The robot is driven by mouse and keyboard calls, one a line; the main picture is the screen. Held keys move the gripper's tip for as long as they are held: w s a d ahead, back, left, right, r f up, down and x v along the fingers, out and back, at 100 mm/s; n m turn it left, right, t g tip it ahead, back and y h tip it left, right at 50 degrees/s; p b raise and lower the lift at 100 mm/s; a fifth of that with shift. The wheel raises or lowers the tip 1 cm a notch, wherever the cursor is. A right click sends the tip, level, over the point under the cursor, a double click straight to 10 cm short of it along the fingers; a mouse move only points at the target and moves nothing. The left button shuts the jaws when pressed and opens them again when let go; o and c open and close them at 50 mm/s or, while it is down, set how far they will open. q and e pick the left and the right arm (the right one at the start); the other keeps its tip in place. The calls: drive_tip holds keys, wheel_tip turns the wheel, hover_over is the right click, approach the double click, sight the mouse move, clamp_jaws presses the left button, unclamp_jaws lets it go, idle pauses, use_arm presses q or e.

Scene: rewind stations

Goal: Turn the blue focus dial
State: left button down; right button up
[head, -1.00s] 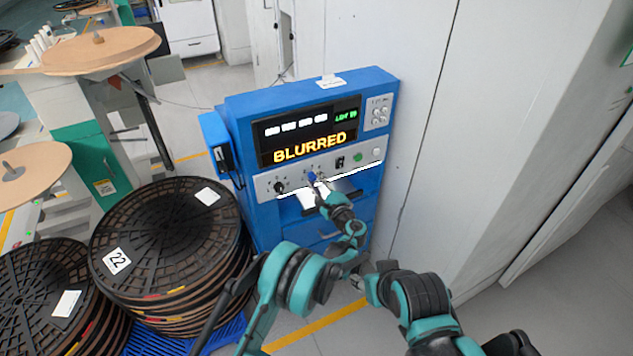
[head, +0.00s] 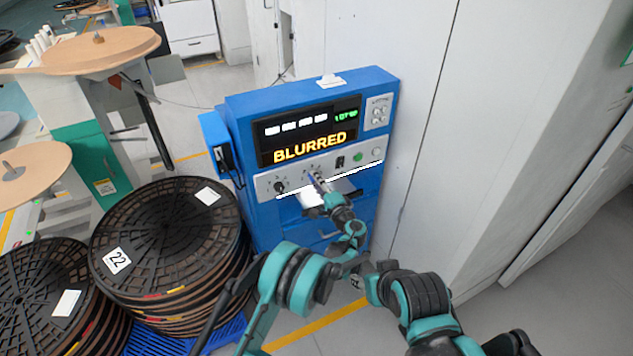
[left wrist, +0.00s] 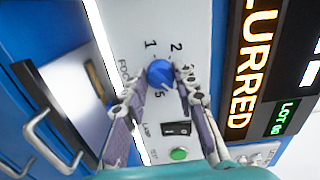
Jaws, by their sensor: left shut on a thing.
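The blue focus dial (left wrist: 160,73) sits on the pale control strip of a blue machine (head: 236,107), with numbers and the word FOCUS around it. My left gripper (left wrist: 156,88) has a finger on each side of the dial and is shut on it. In the head view the left gripper (head: 318,183) is at the strip and mostly hides the dial. The machine's black screen (head: 300,139) reads BLURRED in yellow letters. My right gripper cannot be made out in these frames.
Beside the dial are a black rocker switch (left wrist: 176,129) and a green button (left wrist: 178,154). A black knob (head: 280,187) is left on the strip. Reel stacks (head: 165,235) stand left; a white cabinet wall (head: 440,120) is right.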

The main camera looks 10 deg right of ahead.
idle(0.4)
use_arm(q)
drive_tip(key=c, duration=1.2)
unclamp_jaws()
drive_tip(key=shift+w+a, duration=0.1)
drive_tip(key=shift+r, duration=0.1)
